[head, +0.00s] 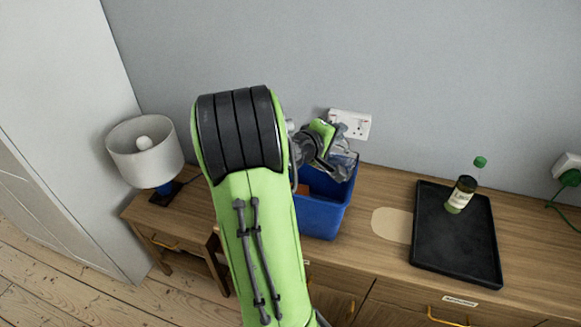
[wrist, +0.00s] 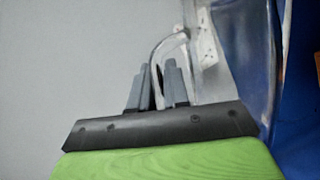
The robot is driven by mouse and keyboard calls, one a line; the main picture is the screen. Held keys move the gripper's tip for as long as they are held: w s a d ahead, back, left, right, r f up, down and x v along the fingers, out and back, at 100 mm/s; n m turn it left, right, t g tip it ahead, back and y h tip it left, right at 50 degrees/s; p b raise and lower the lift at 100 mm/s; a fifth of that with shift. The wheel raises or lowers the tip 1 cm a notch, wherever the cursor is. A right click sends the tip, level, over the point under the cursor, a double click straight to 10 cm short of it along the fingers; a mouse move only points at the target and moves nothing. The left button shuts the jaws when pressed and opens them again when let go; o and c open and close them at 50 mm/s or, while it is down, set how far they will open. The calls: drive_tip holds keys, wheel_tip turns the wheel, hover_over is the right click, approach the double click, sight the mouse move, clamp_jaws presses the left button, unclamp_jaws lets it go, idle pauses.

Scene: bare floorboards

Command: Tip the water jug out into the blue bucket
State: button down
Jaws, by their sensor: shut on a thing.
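My gripper (wrist: 158,85) is shut on the handle of a clear water jug (wrist: 235,60) in the wrist view. In the head view the jug (head: 343,163) is mostly hidden behind my wrist and looks tilted over the blue bucket (head: 320,215). The bucket stands on the wooden sideboard, just right of my arm, and its blue wall (wrist: 298,140) fills the right edge of the wrist view. Something orange-brown shows inside the bucket, partly hidden. I cannot tell whether water is in the jug or flowing out.
A black tray (head: 458,255) with a green-capped bottle (head: 461,194) lies to the right on the sideboard (head: 375,255). A pale oval patch (head: 392,224) lies between bucket and tray. A lamp (head: 146,152) stands on a small table at left. Wall sockets (head: 350,124) are behind the jug.

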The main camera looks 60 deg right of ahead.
drive_tip(key=shift+w+f, duration=0.15)
drive_tip(key=shift+w, duration=0.15)
drive_tip(key=shift+w+f+n+b, duration=0.2)
drive_tip(key=shift+w+n+b, duration=0.1)
drive_tip(key=shift+w, duration=0.1)
drive_tip(key=shift+w+a+r+n+g+h+p, duration=0.15)
drive_tip(key=shift+w+r+n+g+h+p, duration=0.35)
drive_tip(key=shift+w+r+n, duration=0.35)
idle(1.2)
drive_tip(key=shift+w+a+r+n+g+p, duration=0.15)
drive_tip(key=shift+w+n+p, duration=0.2)
drive_tip(key=shift+w, duration=0.2)
drive_tip(key=shift+w+d+r+n+g+p, duration=0.15)
drive_tip(key=shift+w+n+p, duration=0.2)
drive_tip(key=shift+w, duration=0.2)
